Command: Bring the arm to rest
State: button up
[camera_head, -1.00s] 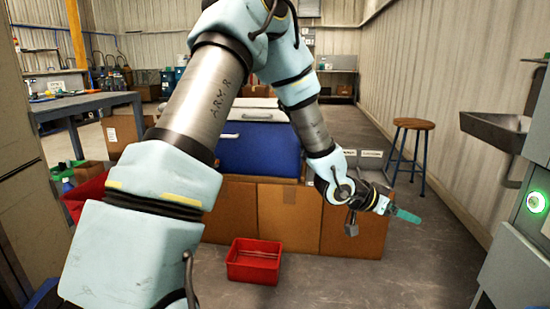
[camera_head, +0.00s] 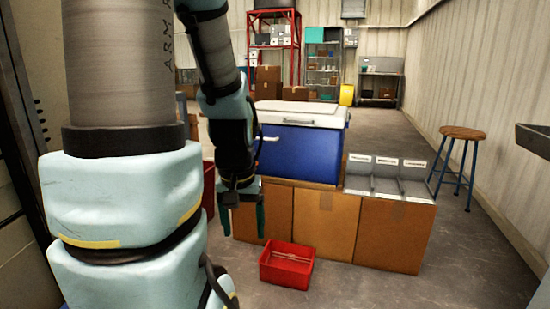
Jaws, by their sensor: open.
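My arm rises along the left side of the head view and bends down in its outer part. My gripper (camera_head: 241,219) hangs pointing down, left of centre, in front of the cardboard boxes. Its two green fingers are apart and nothing shows between them. The upper arm hides much of the left of the scene.
A blue cooler with a white lid (camera_head: 300,147) and a grey bin with labelled compartments (camera_head: 385,185) stand on cardboard boxes (camera_head: 325,222). A red bin (camera_head: 287,266) sits on the floor in front. A stool (camera_head: 461,134) stands right. The floor at lower right is clear.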

notch_tip(320, 180, up, 18)
jog(key=p, duration=1.6)
